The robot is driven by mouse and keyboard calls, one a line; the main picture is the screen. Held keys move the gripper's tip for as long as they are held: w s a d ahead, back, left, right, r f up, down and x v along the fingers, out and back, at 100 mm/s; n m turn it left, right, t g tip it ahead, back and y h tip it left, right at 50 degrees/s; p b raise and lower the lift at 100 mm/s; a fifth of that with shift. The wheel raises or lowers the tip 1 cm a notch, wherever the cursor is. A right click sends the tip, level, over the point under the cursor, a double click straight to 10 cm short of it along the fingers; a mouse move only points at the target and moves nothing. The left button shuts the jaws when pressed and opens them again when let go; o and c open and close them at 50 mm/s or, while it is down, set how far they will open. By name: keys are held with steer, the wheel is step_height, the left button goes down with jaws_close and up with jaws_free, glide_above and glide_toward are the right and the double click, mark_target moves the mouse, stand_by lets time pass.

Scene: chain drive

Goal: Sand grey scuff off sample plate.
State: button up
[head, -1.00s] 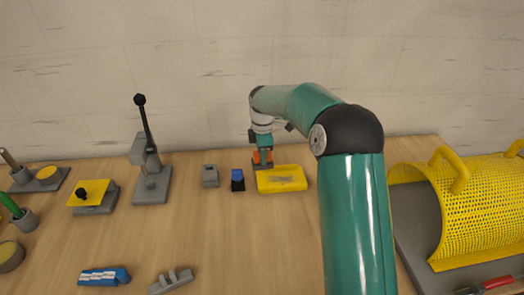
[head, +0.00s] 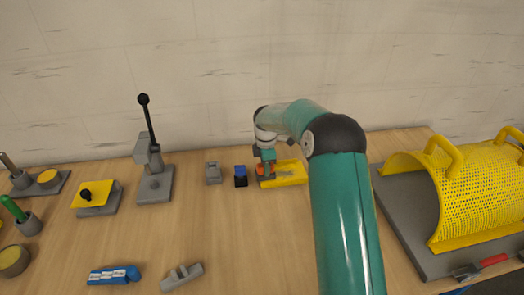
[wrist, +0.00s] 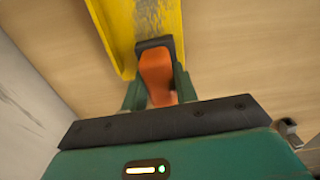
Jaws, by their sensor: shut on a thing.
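The sample plate is a yellow slab (head: 296,179) lying on the bench near the wall, with a grey scuff (head: 287,174) on its top. My gripper (head: 265,170) is at the left end of the plate, shut on an orange sanding block (wrist: 157,72) with a dark pad (wrist: 154,45). In the wrist view, the yellow plate (wrist: 115,25) extends away from the block, and the scuff (wrist: 150,18) lies just beyond the pad. The pad overlaps the plate in the picture; I cannot tell whether it touches it. The block hides part of the plate.
A blue-and-black block (head: 240,176) and a small grey block (head: 213,173) stand close left of the plate. A lever press (head: 155,183) is farther left. A yellow perforated guard (head: 465,195) stands at the right.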

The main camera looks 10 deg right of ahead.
steer(key=shift+f, duration=0.15)
steer(key=shift+c, duration=0.4)
steer(key=shift+s+d, duration=0.2)
steer(key=shift+d, duration=6.75)
steer(key=shift+a, duration=0.1)
